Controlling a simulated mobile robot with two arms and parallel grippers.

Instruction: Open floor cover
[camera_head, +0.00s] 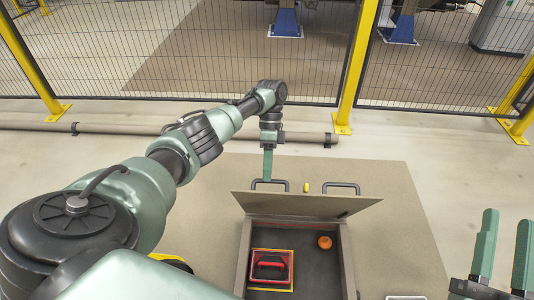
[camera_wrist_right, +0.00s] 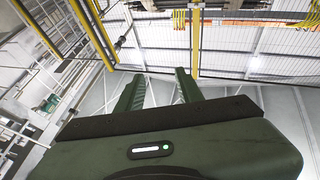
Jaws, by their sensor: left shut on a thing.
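The floor cover (camera_head: 305,206) is a flat beige lid, raised and tilted over a rectangular floor opening (camera_head: 245,245). Two dark loop handles show at its upper edge, a left handle (camera_head: 258,183) and a right handle (camera_head: 345,186). My left gripper (camera_head: 268,176) reaches down from above and is shut on the left handle; its fingers look like one narrow green strip. My right gripper (camera_head: 507,218) is at the right edge of the head view, away from the cover, with its fingers apart and empty. Its fingers also show apart in the right wrist view (camera_wrist_right: 158,84).
Inside the dark opening are a red item in a yellow frame (camera_head: 271,266) and an orange round object (camera_head: 325,242). A small yellow object (camera_head: 306,187) shows between the handles. A pipe (camera_head: 230,134) and a mesh fence with yellow posts (camera_head: 358,60) run behind.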

